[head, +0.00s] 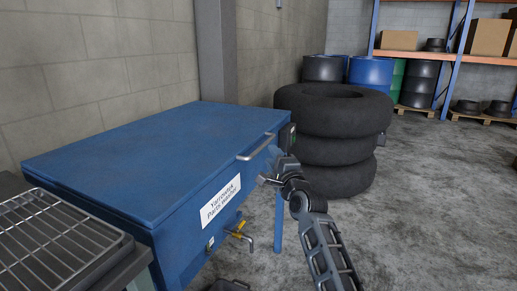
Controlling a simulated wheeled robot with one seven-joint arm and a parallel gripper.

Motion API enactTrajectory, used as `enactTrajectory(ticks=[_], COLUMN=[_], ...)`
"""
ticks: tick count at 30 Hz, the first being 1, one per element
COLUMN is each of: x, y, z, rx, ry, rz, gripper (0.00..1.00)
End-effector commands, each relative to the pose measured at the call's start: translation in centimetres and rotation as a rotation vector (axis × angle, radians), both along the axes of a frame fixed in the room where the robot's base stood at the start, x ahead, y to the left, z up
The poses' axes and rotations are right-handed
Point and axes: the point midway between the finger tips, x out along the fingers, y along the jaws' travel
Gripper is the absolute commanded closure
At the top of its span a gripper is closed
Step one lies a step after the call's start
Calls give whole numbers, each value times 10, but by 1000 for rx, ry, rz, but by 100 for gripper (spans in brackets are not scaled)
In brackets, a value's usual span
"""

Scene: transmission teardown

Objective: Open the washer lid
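The blue parts washer (190,232) stands at the left against the wall, with a white label on its front. Its flat blue lid (150,150) lies closed on top. A grey bar handle (257,148) sits on the lid's front edge, near the right end. My gripper (263,180) is at the washer's front right, below the handle in the picture and apart from it. The gripper is small and dark here, and the frame does not show whether its fingers are apart. I see nothing held in it.
A stack of black tires (335,150) stands close behind my gripper. A wire rack (50,240) is at the near left. A tap (240,236) sticks out low on the washer's front. Drums and shelving are far back; the floor at right is clear.

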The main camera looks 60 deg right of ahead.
Motion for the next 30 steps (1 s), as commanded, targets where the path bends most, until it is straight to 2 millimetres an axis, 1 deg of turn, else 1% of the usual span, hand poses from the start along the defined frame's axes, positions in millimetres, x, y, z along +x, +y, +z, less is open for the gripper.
enactTrajectory(ticks=[5, 12, 15, 21, 28, 30], x=[16, 42, 50, 57, 57, 57], y=[-13, -36, -43, -48, -48, -48], z=[3, 8, 9, 11, 11, 11], rx=[1, -2, -2, -1, -1, -2], ry=[-2, 0, 0, 1, 1, 1], rz=[1, 1, 1, 1, 1, 2], gripper=[62, 62, 62, 62, 62, 69])
